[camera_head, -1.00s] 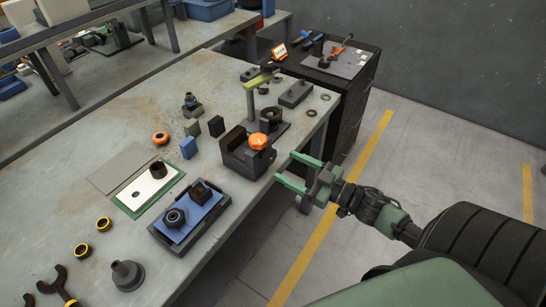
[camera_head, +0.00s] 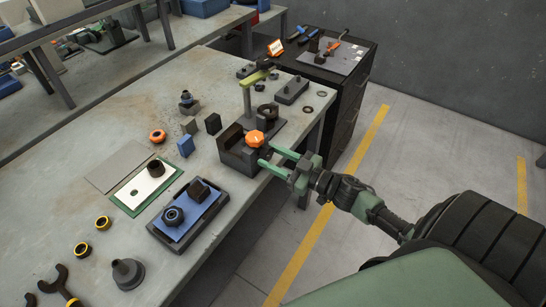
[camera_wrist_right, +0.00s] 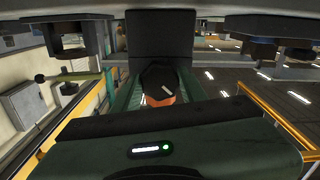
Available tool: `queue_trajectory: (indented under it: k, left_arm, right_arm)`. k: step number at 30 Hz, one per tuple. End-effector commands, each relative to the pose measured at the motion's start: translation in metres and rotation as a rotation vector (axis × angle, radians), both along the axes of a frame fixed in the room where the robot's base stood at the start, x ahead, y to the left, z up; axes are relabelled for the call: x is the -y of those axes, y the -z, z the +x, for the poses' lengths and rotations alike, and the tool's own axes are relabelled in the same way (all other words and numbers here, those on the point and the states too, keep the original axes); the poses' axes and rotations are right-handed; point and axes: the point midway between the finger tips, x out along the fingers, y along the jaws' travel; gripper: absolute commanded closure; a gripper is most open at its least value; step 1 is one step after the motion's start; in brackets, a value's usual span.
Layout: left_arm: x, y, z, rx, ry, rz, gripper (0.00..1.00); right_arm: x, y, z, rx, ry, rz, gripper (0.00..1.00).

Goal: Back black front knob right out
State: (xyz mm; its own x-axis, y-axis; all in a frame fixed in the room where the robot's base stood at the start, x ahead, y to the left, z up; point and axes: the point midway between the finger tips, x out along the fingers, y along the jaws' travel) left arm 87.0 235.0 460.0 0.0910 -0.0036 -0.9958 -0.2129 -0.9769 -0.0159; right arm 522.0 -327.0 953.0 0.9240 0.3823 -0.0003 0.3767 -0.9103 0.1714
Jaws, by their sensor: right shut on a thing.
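The dark fixture block (camera_head: 232,152) stands at the right edge of the workbench, with an orange knob (camera_head: 254,138) on its top. My right gripper (camera_head: 265,155) is at the block's front side, its green fingers pointing at it from the right. In the right wrist view a black knob (camera_wrist_right: 157,77) sits between the two green fingers, with an orange part just beside it. The right gripper is shut on this black knob. In the head view the knob is mostly hidden by the fingers. My left gripper is not in view.
A lime-green lever (camera_head: 256,78) rises behind the block. A black tray with a blue mat (camera_head: 207,208) lies in front of it. A dark cabinet (camera_head: 345,110) stands beyond the bench. The floor right of the bench is clear around my arm.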

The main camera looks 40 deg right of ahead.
Motion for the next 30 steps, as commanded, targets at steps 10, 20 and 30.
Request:
queue_trajectory:
  k: [10, 20, 30]
  left_arm:
    - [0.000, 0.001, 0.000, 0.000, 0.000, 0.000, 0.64]
    - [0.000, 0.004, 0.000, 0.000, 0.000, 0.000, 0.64]
    - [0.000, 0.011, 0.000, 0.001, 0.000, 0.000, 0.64]
  right_arm:
    - [0.000, 0.000, 0.000, 0.038, 0.000, -0.091, 0.98]
    - [0.001, 0.000, 0.000, 0.143, 0.000, -0.346, 0.98]
    - [0.001, 0.000, 0.000, 0.268, 0.000, -0.645, 0.98]
